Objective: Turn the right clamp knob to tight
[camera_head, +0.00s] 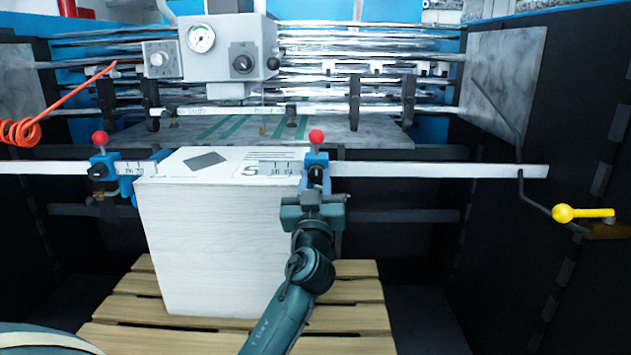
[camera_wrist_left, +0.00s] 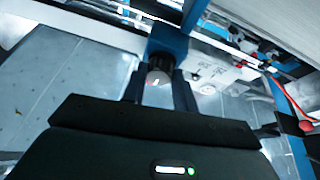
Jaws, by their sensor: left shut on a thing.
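The right clamp (camera_head: 322,158) is a blue block with a red ball on top, on the white rail at the right end of the white stack. Its dark clamp knob (camera_head: 316,176) faces me, partly covered by my left gripper (camera_head: 314,192). The knob's tight marking cannot be read. My right gripper is not in view.
The left clamp (camera_head: 100,165) with its own knob and red ball is on the same rail (camera_head: 430,170). The white stack (camera_head: 220,250) stands on a wooden pallet (camera_head: 345,318). A gauge box (camera_head: 225,50) hangs above, and a yellow-handled crank (camera_head: 580,213) is at right.

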